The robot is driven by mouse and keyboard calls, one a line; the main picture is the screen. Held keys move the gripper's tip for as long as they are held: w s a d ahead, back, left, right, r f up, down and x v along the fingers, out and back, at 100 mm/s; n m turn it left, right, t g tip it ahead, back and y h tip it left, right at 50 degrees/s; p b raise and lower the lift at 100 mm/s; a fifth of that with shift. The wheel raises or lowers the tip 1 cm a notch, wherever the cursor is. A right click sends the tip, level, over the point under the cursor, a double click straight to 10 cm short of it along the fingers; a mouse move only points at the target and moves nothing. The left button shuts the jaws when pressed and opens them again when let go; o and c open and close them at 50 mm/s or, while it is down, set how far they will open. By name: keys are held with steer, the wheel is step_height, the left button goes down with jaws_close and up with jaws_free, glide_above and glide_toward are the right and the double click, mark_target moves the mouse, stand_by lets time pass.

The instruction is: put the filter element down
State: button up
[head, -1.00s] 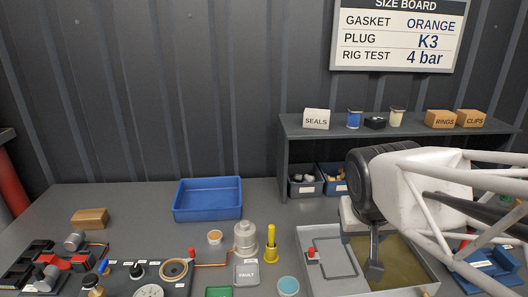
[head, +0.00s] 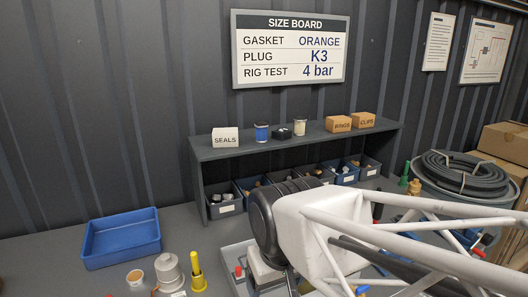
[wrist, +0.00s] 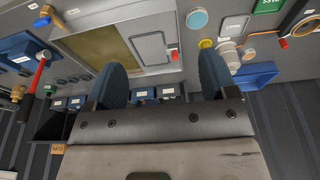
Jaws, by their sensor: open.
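My gripper (wrist: 160,66) is open, with its two blue-padded fingers apart and nothing visible between them. In the head view its dark body hangs over the grey metal tray (head: 231,256), and its fingertips are out of sight. The tray, with an olive-brown floor, also shows in the wrist view (wrist: 168,69). No thing in view is clearly the filter element. A pale stepped cylinder (head: 169,273) stands left of the tray, beside a yellow upright piece (head: 197,273); I cannot tell whether the cylinder is the filter element.
A blue bin (head: 122,240) sits at the left of the bench. A dark shelf (head: 285,140) with small bins underneath stands behind the tray. A coiled hose (head: 462,177) and cardboard boxes are at the right. The size board (head: 290,50) hangs on the wall.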

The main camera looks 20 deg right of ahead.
steer(key=shift+w, duration=0.1)
step_height(320, 180, up, 19)
steer(key=n+g+h, duration=0.3)
steer(key=n+h, duration=1)
steer(key=n, duration=0.5)
glide_above(300, 121)
steer(key=w+a, duration=0.2)
steer(key=a, duration=0.1)
steer(key=shift+w+a+r, duration=0.1)
steer(key=shift+w+r, duration=0.05)
steer(key=shift+f, duration=2.35)
